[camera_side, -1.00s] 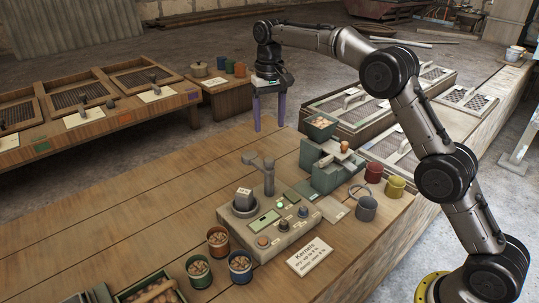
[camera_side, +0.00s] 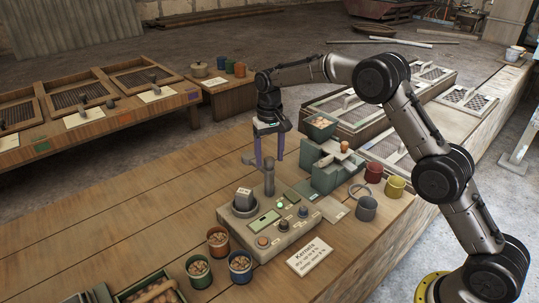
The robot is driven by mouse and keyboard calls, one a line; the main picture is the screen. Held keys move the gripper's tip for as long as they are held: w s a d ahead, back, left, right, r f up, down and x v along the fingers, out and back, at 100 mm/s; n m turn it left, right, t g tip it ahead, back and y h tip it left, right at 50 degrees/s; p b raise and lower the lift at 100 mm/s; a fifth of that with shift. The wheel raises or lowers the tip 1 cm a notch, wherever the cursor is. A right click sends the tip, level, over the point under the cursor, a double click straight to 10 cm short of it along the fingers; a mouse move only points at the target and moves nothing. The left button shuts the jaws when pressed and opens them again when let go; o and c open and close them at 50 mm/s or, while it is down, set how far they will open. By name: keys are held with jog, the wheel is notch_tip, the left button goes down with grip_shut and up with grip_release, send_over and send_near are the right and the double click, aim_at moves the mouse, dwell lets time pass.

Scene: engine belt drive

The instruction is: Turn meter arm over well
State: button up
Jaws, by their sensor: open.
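The meter (camera_side: 270,228) is a grey box on the wooden bench, with a screen, knobs and a lit green light. Its round dark well (camera_side: 243,210) is at the back left of the box, with a grey block (camera_side: 243,194) with a pale marked face in or over it. A grey post rises from the box to the right of the well. The meter arm (camera_side: 250,159) reaches from the post's top to the back left, away from the well. My gripper (camera_side: 269,162) points down with purple fingers open around the post's top; contact cannot be told.
Metal, red and yellow cups (camera_side: 366,208) are further right. Cups of kernels (camera_side: 218,240) and a "Kernels" card (camera_side: 309,256) lie in front. The bench to the left is clear.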

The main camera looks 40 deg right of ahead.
grip_shut()
jog(key=shift+r, duration=0.1)
dwell(1.2)
